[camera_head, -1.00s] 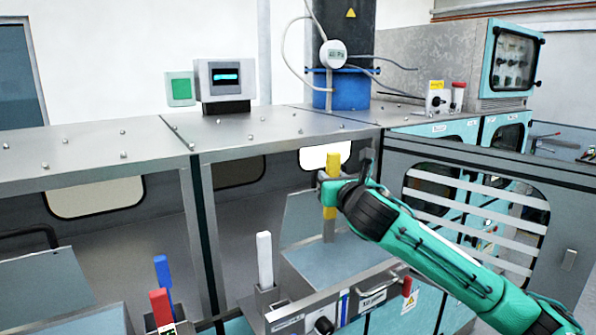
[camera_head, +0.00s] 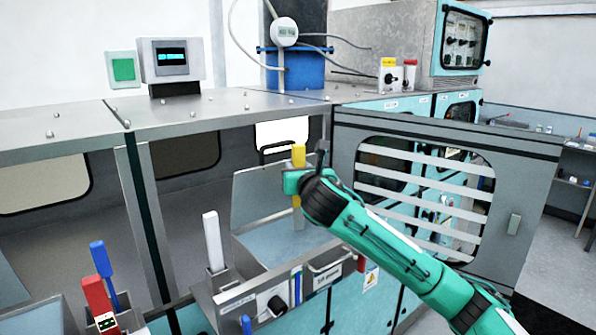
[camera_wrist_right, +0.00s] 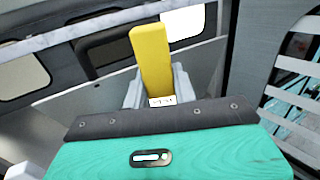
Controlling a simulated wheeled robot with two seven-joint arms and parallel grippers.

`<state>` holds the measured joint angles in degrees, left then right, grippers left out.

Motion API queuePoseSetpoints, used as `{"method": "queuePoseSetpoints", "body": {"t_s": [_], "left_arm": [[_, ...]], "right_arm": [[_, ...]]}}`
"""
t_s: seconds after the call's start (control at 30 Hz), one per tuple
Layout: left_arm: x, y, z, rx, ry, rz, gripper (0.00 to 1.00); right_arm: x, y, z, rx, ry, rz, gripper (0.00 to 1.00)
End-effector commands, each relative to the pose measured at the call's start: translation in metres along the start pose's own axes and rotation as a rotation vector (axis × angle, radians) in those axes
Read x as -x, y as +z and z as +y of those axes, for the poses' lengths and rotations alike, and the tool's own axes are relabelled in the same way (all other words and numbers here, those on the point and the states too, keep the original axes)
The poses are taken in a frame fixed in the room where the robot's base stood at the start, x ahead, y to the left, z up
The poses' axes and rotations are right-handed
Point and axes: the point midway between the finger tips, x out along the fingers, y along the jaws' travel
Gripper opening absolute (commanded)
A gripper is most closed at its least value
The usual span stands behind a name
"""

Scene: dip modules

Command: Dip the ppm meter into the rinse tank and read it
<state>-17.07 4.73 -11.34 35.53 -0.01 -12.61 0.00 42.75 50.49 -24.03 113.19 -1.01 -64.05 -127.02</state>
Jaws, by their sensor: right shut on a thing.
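A yellow stick-shaped meter (camera_head: 299,155) is held upright in my right gripper (camera_head: 297,178). In the right wrist view the meter (camera_wrist_right: 150,60) stands between the grey fingers, with a small label whose writing I cannot read. Its lower end hangs over an open metal tank (camera_head: 255,205) with a bluish surface inside. I cannot tell whether the tip touches that surface. The task's ppm meter is presumably this yellow one, but no name on it is legible. My left gripper is out of view.
A white stick (camera_head: 212,240), a blue stick (camera_head: 103,265) and a red stick (camera_head: 98,300) stand in holders at the left. A screen (camera_head: 171,57) on the ledge shows tiny cyan text. A slatted window panel (camera_head: 340,150) stands right of the tank.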

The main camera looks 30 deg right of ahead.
Motion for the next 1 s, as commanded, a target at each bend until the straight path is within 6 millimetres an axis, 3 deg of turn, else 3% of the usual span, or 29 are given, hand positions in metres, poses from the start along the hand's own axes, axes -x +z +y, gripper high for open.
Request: {"method": "queuePoseSetpoints", "body": {"t_s": [1.0], "left_arm": [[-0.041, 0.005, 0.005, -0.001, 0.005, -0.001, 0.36]], "right_arm": [[0.000, -0.099, 0.000, 0.002, 0.000, 0.001, 0.09]]}}
